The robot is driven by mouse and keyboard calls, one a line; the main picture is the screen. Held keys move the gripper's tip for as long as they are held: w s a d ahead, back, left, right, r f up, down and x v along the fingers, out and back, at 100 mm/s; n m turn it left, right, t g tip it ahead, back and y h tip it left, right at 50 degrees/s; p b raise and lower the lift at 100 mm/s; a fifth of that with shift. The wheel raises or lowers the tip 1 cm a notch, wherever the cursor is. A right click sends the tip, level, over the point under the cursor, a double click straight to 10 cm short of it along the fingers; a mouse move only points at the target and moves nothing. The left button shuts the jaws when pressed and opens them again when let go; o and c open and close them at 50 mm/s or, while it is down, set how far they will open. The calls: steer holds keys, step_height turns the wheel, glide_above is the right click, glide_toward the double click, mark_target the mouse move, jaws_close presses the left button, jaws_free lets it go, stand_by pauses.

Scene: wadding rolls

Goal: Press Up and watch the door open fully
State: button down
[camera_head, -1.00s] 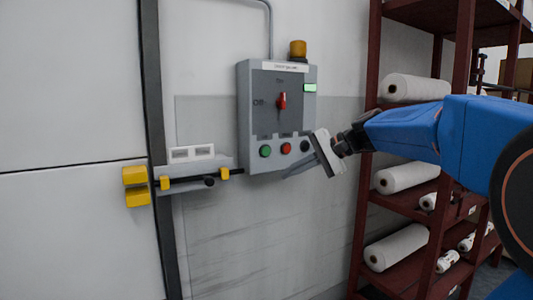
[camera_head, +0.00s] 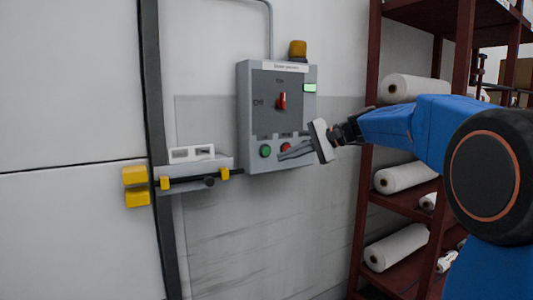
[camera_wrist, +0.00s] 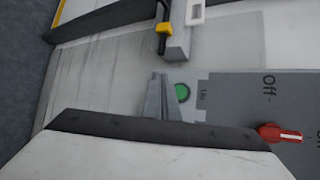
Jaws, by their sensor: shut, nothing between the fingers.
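The grey control box (camera_head: 246,110) hangs on the wall, with a red rotary switch (camera_head: 282,101) on its face. The green button (camera_head: 265,151) is at its lower left; in the wrist view the green button (camera_wrist: 182,92) sits beside a label reading "Up". My gripper (camera_head: 281,155) is shut and empty, its tips just right of the green button in the head view. In the wrist view the fingertips (camera_wrist: 160,78) are close beside the button; I cannot tell if they touch the panel. The white door (camera_head: 75,100) fills the left side.
A yellow-ended bolt (camera_head: 136,187) lies across the dark door post (camera_head: 155,130). A small ledge (camera_head: 193,160) juts out left of the box. An amber lamp (camera_head: 298,48) tops the box. A dark red rack (camera_head: 455,100) with white rolls (camera_head: 405,177) stands at right.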

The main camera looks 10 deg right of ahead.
mark_target(266, 151)
steer(key=shift+w+a, duration=0.35)
steer(key=shift+w, duration=0.65)
steer(key=shift+w+a, duration=0.3)
steer(key=shift+w, duration=0.7)
steer(key=shift+w+a, duration=0.35)
steer(key=shift+w, duration=0.65)
steer(key=shift+w+a, duration=0.1)
steer(key=shift+w, duration=0.05)
steer(key=shift+w, duration=0.25)
